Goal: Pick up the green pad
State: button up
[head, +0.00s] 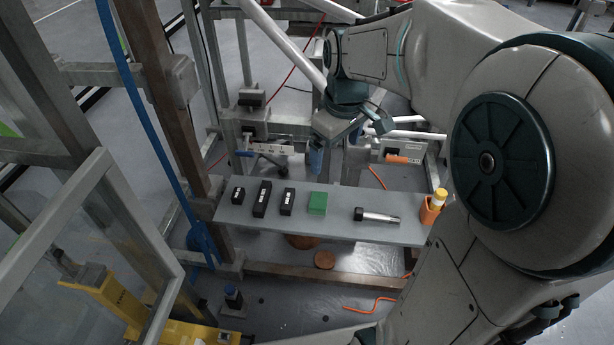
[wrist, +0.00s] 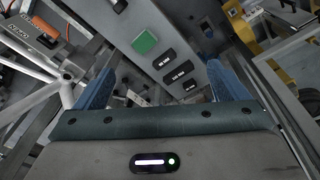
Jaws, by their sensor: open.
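The green pad (head: 317,203) is a small square block lying on a narrow grey shelf (head: 335,229), just right of the black blocks. It also shows in the wrist view (wrist: 145,42), above the gap between my fingers. My gripper (head: 338,143) is above and behind the shelf in the head view, apart from the pad. In the wrist view my gripper (wrist: 160,85) has its two blue fingers spread wide with nothing between them.
Black labelled blocks (head: 262,199) lie left of the pad. A dark-and-silver bolt-like tool (head: 377,216) and an orange holder with a yellow-topped item (head: 431,207) are to its right. A brown post (head: 166,90) and metal framing stand close on the left.

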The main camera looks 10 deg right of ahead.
jog(key=w+f+n+g+b, duration=0.1)
jog(key=w+f+n+b, duration=0.3)
jog(key=w+f+b, duration=0.45)
jog(key=w+f+n+b, duration=0.3)
jog(key=w+f+b, duration=0.15)
jog(key=f, duration=0.65)
jog(key=b, duration=0.3)
send_over(318, 200)
jog(key=f, duration=0.7)
jog(key=shift+w+a+f, duration=0.15)
jog(key=shift+a+f, duration=0.2)
jog(key=shift+f, duration=0.05)
jog(key=shift+d+f+b, duration=0.2)
jog(key=shift+f+b, duration=0.55)
jog(key=shift+f, duration=0.75)
jog(key=shift+d+f+b, duration=0.2)
jog(key=shift+f+b, duration=0.5)
jog(key=shift+f, duration=0.8)
jog(key=shift+r, duration=0.1)
jog(key=c, duration=1)
